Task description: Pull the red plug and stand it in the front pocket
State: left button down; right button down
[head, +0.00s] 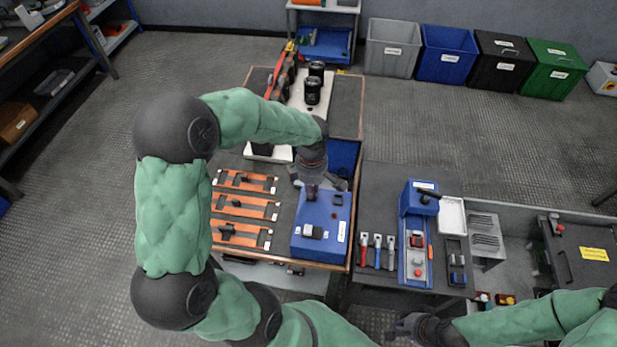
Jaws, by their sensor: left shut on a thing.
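A blue box (323,243) lies on the wooden-edged bench in the middle of the head view. My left gripper (312,186) points down over its far left part. It is shut on a small dark piece (311,194), probably the plug; its red colour is hard to make out, and I cannot tell whether it still touches the box. A dark reddish round spot (334,215) shows on the box top. A grey and black fitting (312,232) sits nearer the front; I cannot tell which part is the front pocket. My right gripper (396,327) is low at the bottom, away from the box.
Several orange bars (246,207) lie left of the box. Black cylinders (312,91) stand behind my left arm. On the right-hand bench are several coloured-handle tools (377,250) and a blue station (416,265). Bins (447,55) line the back wall.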

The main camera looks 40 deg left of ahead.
pick_arm(q)
jog(key=shift+f, duration=0.35)
jog(key=shift+f+b, duration=0.5)
jog(key=shift+b, duration=0.1)
jog(key=shift+s+d+f, duration=0.25)
jog(key=shift+s+f, duration=0.2)
jog(key=shift+f, duration=0.15)
dwell(0.6)
jog(key=c, duration=1.2)
grip_release()
jog(key=shift+b, duration=0.3)
jog(key=shift+o, duration=0.3)
jog(key=shift+w+f, duration=0.1)
jog(key=shift+w+a, duration=0.1)
jog(key=r, duration=1.2)
jog(key=shift+w+a+r, duration=0.2)
jog(key=shift+w+r, duration=0.1)
jog(key=shift+w, duration=0.05)
